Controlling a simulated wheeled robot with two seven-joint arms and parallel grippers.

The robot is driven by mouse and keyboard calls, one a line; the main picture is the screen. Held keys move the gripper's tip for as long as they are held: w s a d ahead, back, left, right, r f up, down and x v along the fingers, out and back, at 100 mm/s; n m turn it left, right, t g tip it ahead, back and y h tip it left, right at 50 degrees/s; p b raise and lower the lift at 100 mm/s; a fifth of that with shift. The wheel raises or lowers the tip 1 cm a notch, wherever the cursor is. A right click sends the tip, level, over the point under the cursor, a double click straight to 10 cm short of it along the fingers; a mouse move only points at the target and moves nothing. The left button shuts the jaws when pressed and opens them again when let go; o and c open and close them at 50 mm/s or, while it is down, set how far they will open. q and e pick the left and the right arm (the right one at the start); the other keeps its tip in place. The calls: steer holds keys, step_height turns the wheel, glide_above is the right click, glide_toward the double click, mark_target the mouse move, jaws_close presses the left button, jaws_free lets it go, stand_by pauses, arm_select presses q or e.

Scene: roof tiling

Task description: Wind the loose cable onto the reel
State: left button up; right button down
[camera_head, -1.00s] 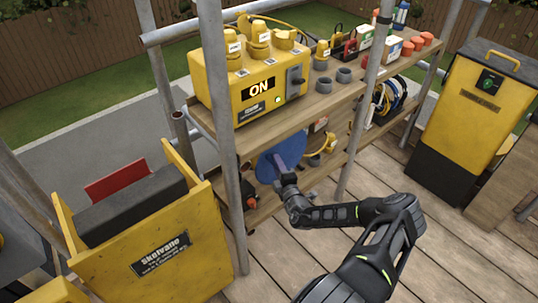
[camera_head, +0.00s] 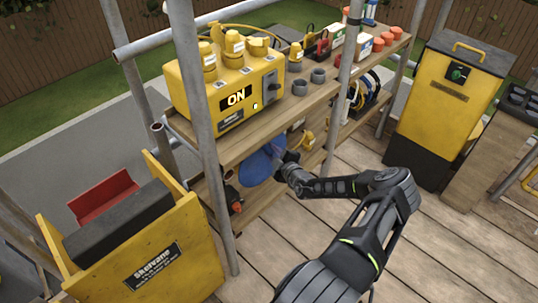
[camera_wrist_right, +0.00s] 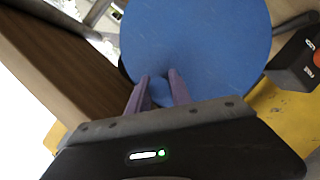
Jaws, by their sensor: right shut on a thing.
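The reel shows as a blue disc (camera_head: 257,168) on the lower shelf, partly hidden by a scaffold pole and my right gripper. In the right wrist view the disc (camera_wrist_right: 195,40) fills the top middle. My right gripper (camera_head: 281,158) is at the disc's right side. In the wrist view its two purple fingers (camera_wrist_right: 158,90) are shut on a small blue knob (camera_wrist_right: 160,93) on the disc's face. I cannot make out a loose cable running to the reel. My left gripper is not in view.
A yellow power box (camera_head: 228,88) reading ON stands on the upper shelf (camera_head: 290,108). Scaffold poles (camera_head: 206,130) rise in front. Coiled cables (camera_head: 362,95) sit on the right of the shelving.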

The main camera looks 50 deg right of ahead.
steer(key=shift+d+r, duration=0.2)
steer(key=shift+d, duration=0.1)
steer(key=c, duration=1.2)
jaws_free()
steer(key=shift+o, duration=0.2)
steer(key=shift+f, duration=0.1)
steer(key=v, duration=0.8)
